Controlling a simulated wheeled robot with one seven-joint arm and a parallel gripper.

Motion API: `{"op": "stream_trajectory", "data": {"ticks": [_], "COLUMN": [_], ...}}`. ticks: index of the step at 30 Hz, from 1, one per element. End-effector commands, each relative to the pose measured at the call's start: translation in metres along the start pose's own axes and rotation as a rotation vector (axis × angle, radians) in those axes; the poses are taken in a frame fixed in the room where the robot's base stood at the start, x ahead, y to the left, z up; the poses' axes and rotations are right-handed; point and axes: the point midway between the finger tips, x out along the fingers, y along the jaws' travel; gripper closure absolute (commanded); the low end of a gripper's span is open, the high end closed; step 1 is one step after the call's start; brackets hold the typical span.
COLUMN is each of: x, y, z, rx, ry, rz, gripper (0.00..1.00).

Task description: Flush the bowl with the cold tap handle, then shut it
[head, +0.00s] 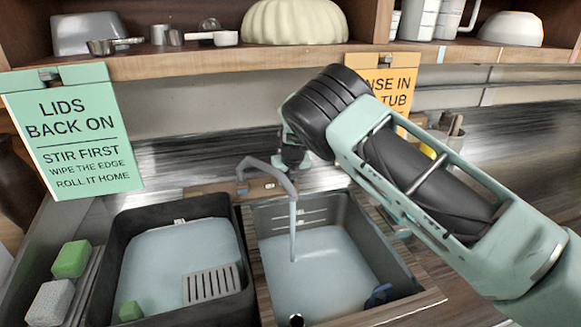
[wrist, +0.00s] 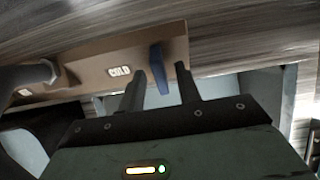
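The cold tap handle is a blue lever (wrist: 158,70) beside a white "COLD" label (wrist: 120,71) on a brown strip in the wrist view. My gripper (wrist: 157,80) is open, with one dark finger on each side of the lever and visible gaps. The arm hides the lever in the head view, where my gripper (head: 293,158) is behind the grey spout. The curved spout (head: 270,170) pours a thin pale stream (head: 293,230) into the right-hand basin (head: 400,270), which holds pale blue liquid.
A dark tub (head: 117,262) with pale liquid and a slotted grey plate (head: 211,285) stands left of the basin. Green (head: 71,259) and grey (head: 50,302) blocks lie further left. A shelf (head: 200,63) overhangs behind.

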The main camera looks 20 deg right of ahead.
Motion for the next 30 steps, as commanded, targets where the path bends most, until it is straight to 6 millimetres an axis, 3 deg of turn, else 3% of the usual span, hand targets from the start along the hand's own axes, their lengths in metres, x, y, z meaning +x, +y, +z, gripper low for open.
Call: {"op": "stream_trajectory", "data": {"ticks": [5,18,24,30], "x": [-0.03,-0.13,-0.158,-0.167], "y": [0.002,0.001,0.001,0.0], "z": [0.0,0.0,0.0,-0.001], "rx": [0.001,-0.001,-0.001,-0.001], "ry": [-0.004,-0.003,-0.001,0.001], "rz": [0.003,0.002,0.001,0.0], "gripper": [0.66,0.66,0.66,0.66]}}
